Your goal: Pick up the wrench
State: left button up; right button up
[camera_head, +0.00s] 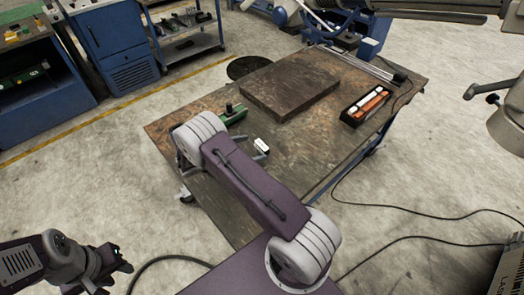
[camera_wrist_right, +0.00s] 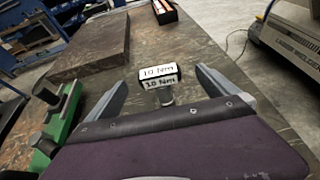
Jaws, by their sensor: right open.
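The wrench shows as a small block with white "10 Nm" labels (camera_wrist_right: 160,78) and a short grey stem below it, in the right wrist view. In the head view a small white-and-black piece (camera_head: 261,146) on the table looks like the same thing. My right gripper (camera_wrist_right: 162,80) is open, one finger on each side of the labelled block, with visible gaps. I cannot tell its height over the table. The wrench's lower part is hidden by my gripper. My left gripper (camera_head: 112,268) is at the lower left of the head view, away from the table; its jaws are unclear.
The worn table (camera_head: 335,75) bears a thick dark slab (camera_head: 290,88), a green tool with a black knob (camera_head: 232,114) close left of my right gripper, and a black tray with orange and white pieces (camera_head: 367,105). Cables (camera_head: 405,208) lie on the floor at right.

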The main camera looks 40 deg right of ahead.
aim_at(264, 144)
jog(key=p+x, duration=0.1)
jog(key=x, duration=0.2)
jog(key=shift+d, duration=0.15)
jog(key=shift+d+f, duration=0.15)
jog(key=shift+d, duration=0.05)
jog(key=p+x, duration=0.1)
jog(key=x, duration=0.4)
jog(key=shift+w+d+f, duration=0.1)
jog(key=shift+w, duration=0.1)
jog(key=c, duration=2)
